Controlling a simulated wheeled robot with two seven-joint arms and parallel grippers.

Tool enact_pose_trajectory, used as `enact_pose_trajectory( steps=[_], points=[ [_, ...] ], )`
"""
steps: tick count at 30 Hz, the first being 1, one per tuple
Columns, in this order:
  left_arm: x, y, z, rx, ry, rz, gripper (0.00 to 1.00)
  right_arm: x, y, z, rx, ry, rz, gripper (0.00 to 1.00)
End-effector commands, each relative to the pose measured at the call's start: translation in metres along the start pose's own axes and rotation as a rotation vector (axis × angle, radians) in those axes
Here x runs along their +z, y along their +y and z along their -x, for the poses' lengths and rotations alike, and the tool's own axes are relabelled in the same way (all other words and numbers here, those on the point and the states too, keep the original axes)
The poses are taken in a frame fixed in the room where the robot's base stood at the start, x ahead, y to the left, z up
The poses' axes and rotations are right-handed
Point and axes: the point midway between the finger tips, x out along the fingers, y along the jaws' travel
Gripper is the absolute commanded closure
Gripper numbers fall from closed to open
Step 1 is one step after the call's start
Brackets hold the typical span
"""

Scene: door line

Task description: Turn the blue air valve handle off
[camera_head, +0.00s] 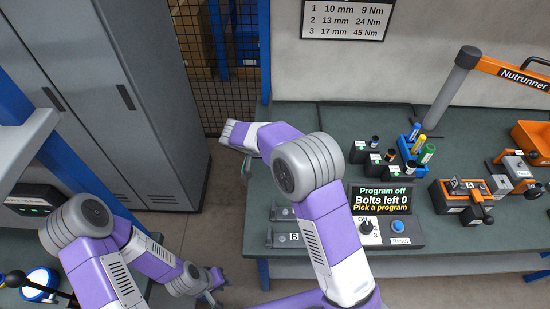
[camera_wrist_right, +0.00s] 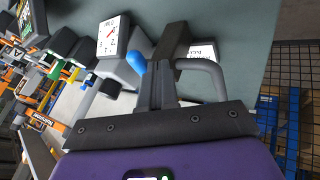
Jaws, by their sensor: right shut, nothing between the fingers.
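In the right wrist view a rounded blue handle (camera_wrist_right: 136,62) shows just left of my right gripper's fingers (camera_wrist_right: 172,50). The fingers are shut and empty; I cannot tell whether they touch the handle. Left of it stands a box with a white dial (camera_wrist_right: 112,36) with red and black marks. In the head view my right arm reaches to the bench's left end; the handle does not show there. My left gripper (camera_head: 213,288) hangs low at the left, over the floor; its jaw opening is unclear.
The green bench (camera_head: 460,110) holds a control box (camera_head: 400,230) reading "Program off", several sockets (camera_head: 375,160) and orange-black fixtures (camera_head: 462,195). A nutrunner arm (camera_head: 510,72) stands at the back right. Grey lockers (camera_head: 110,90) and a mesh fence (camera_head: 215,85) are left of the bench.

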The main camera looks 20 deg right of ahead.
Motion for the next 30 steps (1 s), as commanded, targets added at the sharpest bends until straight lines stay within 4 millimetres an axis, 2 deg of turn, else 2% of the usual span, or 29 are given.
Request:
enact_pose_trajectory(
  steps=[1, 5, 17, 22, 27, 30],
  points=[
    [0.0, -0.004, -0.01, 0.0, -0.001, 0.0, 0.72, 0.003, 0.001, -0.005, -0.011, 0.011, 0.021, 1.0],
    [0.0, -0.006, -0.017, 0.0, -0.001, 0.0, 0.72, 0.004, 0.006, -0.006, -0.015, 0.016, 0.031, 1.0],
    [-0.001, -0.006, -0.016, 0.0, -0.001, 0.0, 0.72, 0.003, 0.01, -0.005, -0.012, 0.014, 0.029, 1.0],
    [-0.001, -0.006, -0.017, 0.0, 0.0, 0.0, 0.72, 0.005, 0.004, -0.001, -0.012, 0.014, 0.028, 1.0],
    [-0.001, -0.006, -0.017, 0.0, 0.0, 0.0, 0.72, 0.011, -0.017, 0.013, -0.009, 0.01, 0.02, 1.0],
    [0.0, -0.004, -0.011, 0.0, 0.0, 0.0, 0.72, 0.01, -0.014, 0.04, -0.011, 0.012, 0.017, 1.0]
  ],
)
